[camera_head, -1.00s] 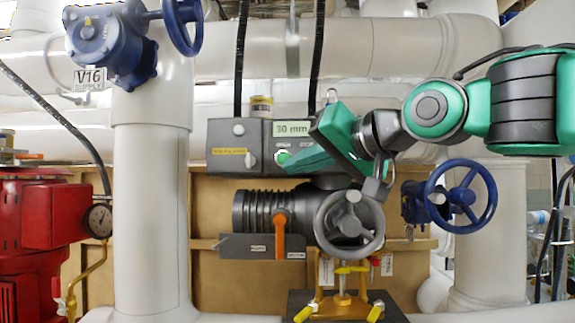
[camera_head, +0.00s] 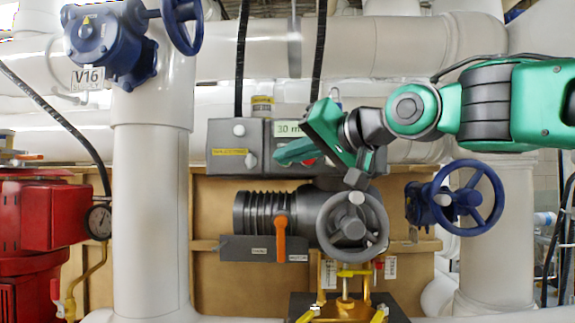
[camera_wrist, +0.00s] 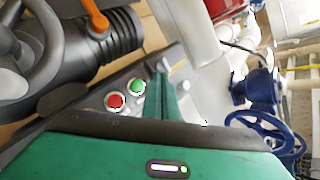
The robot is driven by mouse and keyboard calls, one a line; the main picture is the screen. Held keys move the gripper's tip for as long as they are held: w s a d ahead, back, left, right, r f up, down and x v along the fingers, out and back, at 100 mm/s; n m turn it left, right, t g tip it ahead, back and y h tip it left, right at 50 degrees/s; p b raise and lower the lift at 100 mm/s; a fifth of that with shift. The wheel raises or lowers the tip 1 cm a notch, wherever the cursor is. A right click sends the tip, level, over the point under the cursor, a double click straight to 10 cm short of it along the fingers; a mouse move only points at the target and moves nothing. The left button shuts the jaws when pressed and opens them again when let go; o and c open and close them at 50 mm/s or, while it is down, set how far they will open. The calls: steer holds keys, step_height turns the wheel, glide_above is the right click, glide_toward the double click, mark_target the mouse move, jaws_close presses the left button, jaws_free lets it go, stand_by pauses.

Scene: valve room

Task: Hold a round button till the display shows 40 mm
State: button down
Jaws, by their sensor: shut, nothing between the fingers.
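The grey control box (camera_head: 222,140) stands above the valve actuator. Its display (camera_head: 287,128) reads "30 m", the rest hidden behind my gripper. My gripper (camera_head: 280,158) is shut and empty, its fingertips in front of the box's button area. In the head view the green button is hidden behind the fingers, and the red button (camera_head: 308,162) shows only a sliver. In the wrist view the green button (camera_wrist: 137,87) and the red button (camera_wrist: 115,101) both show, with the shut fingers (camera_wrist: 172,78) just beside the green one. I cannot tell whether they touch the box.
Below the box are an actuator with a grey handwheel (camera_head: 352,227) and an orange lever (camera_head: 281,240). A blue handwheel (camera_head: 468,197) stands to the right. A white pipe (camera_head: 150,220) and red machinery (camera_head: 35,220) are on the left.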

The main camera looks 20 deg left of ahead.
steer(key=shift+w+a, duration=0.2)
steer(key=shift+w, duration=0.55)
steer(key=shift+w+a, duration=0.2)
steer(key=shift+w, duration=0.6)
steer(key=shift+w+a, duration=0.2)
steer(key=shift+w, duration=0.55)
steer(key=shift+w, duration=0.15)
steer(key=shift+w+a, duration=0.1)
steer(key=shift+w, duration=0.1)
steer(key=shift+w+a, duration=0.1)
steer(key=shift+w, duration=0.3)
stand_by(2.6)
steer(key=shift+s, duration=0.15)
stand_by(1.9)
steer(key=shift+s+d, duration=0.2)
steer(key=shift+s, duration=0.5)
